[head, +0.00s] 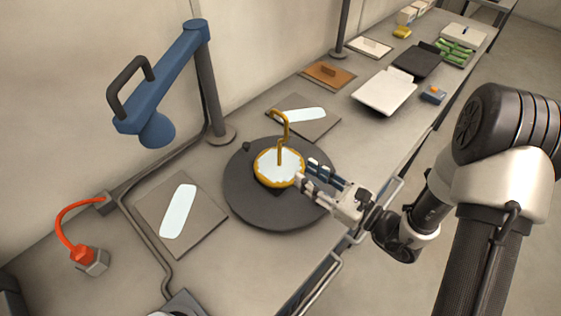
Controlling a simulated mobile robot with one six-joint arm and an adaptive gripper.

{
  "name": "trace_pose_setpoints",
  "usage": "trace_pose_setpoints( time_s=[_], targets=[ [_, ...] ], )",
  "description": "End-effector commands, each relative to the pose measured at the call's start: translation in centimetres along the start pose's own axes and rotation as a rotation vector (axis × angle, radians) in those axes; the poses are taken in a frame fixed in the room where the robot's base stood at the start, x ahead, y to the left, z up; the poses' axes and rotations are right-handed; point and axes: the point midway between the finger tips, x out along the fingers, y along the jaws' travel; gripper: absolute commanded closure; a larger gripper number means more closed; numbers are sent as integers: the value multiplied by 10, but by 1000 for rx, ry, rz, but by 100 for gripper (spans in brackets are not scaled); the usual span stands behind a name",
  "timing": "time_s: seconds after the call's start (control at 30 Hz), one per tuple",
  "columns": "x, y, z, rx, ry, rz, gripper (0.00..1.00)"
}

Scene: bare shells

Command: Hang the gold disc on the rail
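The gold disc (262,177) has a gold rim and a pale, wavy-edged face. A gold hooked rod (286,130) stands up at its middle. It sits near the centre of a dark round plate (240,195) on the bench. My gripper (304,172) is at the disc's right edge, its two fingers apart. The fingertips are very close to the rim; I cannot tell whether they touch it. Metal rails (318,290) run along the bench's front edge; I cannot tell whether one of these is the task's rail.
A blue jointed arm with a dark handle (168,70) rises behind the plate on a grey post (208,90). Flat panels with pale strips (178,212) lie left and behind. A red curved hose (68,218) stands far left. Trays (384,92) and small items fill the bench's far end.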

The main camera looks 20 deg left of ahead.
Motion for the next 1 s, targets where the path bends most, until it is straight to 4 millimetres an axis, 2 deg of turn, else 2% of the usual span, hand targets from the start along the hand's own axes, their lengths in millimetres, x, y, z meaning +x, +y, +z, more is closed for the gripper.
trace_pose_setpoints(
  time_s=[0.17,0.5,0.7,1.0],
  targets=[
    [11,1,0,-2,0,4,68],
    [59,2,0,-2,0,5,68],
    [80,1,0,-2,-1,3,68],
    [90,0,0,0,1,1,68]
  ],
)
